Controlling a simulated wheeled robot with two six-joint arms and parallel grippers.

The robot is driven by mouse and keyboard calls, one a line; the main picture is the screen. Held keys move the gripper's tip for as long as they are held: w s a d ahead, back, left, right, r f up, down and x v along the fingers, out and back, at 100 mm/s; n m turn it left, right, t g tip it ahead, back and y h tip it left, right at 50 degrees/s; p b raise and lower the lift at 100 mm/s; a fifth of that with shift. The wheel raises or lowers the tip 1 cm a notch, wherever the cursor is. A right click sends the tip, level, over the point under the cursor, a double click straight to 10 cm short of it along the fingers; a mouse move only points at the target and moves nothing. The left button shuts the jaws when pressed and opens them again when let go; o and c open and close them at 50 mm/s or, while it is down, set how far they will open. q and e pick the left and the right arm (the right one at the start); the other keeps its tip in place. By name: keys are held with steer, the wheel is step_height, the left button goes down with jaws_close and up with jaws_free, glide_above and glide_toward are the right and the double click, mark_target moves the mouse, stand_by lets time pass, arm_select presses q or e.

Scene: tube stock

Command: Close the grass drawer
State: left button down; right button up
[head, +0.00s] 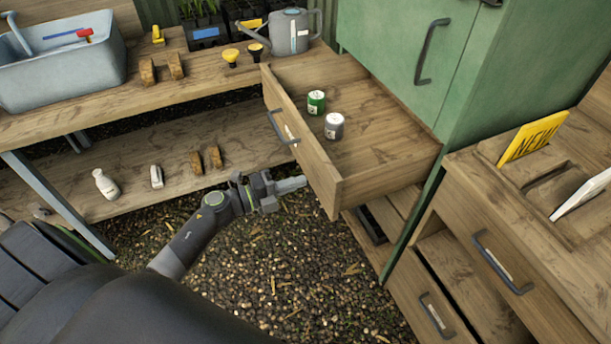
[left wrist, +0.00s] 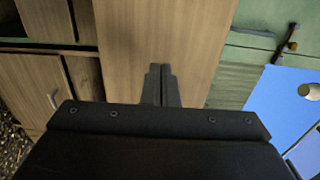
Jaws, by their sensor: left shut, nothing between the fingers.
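A wooden drawer (head: 318,172) under the green cabinet is pulled far out in the head view. Its front has a dark bar handle (head: 277,127) and a small label too small to read, so I cannot confirm it is the grass drawer. A green tin (head: 316,102) and a grey tin (head: 334,126) stand upright inside. My left gripper (head: 304,182) is shut and empty, its tips close to the drawer front, below the handle. In the left wrist view, the shut fingers (left wrist: 161,72) point at a plain wooden panel (left wrist: 130,40); contact is unclear. My right gripper is out of view.
A wooden bench (head: 180,92) at left holds a grey-blue tub (head: 62,75) and a watering can (head: 288,32). At right, a wooden unit has a partly open lower drawer (head: 415,300) and a yellow sign (head: 533,138). Gravel floor is clear below my arm.

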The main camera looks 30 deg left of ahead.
mark_target(317, 176)
arm_select(q)
steer(key=shift+x, duration=1.4)
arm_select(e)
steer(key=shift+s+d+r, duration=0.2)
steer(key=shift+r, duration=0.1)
arm_select(q)
steer(key=shift+w+d, duration=0.1)
